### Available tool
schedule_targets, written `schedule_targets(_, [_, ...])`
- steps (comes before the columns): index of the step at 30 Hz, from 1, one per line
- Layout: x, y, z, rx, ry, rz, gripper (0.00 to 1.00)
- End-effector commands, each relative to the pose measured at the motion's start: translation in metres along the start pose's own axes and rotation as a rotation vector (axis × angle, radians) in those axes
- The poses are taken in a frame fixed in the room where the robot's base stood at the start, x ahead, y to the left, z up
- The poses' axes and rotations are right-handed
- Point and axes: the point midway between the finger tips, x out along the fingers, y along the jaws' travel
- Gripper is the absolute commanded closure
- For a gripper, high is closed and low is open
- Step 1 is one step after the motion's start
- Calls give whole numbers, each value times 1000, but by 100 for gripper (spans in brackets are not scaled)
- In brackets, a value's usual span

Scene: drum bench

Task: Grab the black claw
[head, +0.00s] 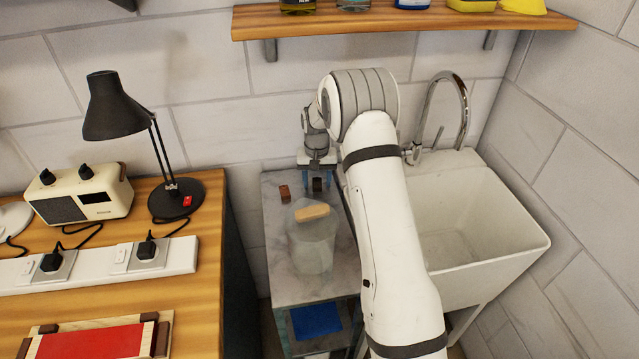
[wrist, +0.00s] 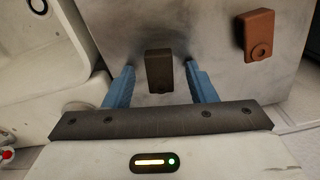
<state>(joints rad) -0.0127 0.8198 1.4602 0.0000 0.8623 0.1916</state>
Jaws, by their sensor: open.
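The black claw (wrist: 159,72) is a small dark block with a round hole near one end, lying on the grey marble-like top of a narrow stand. It also shows in the head view (head: 317,186), just below my gripper (head: 318,176). In the wrist view the two blue fingers of my gripper (wrist: 160,79) are spread apart, one on each side of the black claw, with a gap on both sides. The jaws hold nothing. I cannot tell exactly how high the fingertips are above the top.
A reddish-brown claw (wrist: 258,36) lies beside the black one, also in the head view (head: 285,193). A clear jar with a wooden lid (head: 312,213) stands nearer on the stand (head: 283,284). A white sink (head: 480,222) is to the right, a wooden bench (head: 210,190) to the left.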

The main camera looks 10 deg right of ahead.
Motion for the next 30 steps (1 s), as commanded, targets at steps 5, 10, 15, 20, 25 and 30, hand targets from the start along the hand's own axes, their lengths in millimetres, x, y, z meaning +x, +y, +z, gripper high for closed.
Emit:
schedule_targets(5, [0, 0, 0, -1, 0, 0, 54])
schedule_targets(10, [0, -1, 0, -1, 1, 0, 68])
schedule_targets(15, [-1, -1, 0, -1, 1, 0, 82])
schedule_targets(20, [-1, -1, 0, -2, 1, 0, 95])
schedule_targets(25, [-1, -1, 0, -2, 1, 0, 98])
schedule_targets(30, [-2, -2, 0, -2, 2, 0, 98])
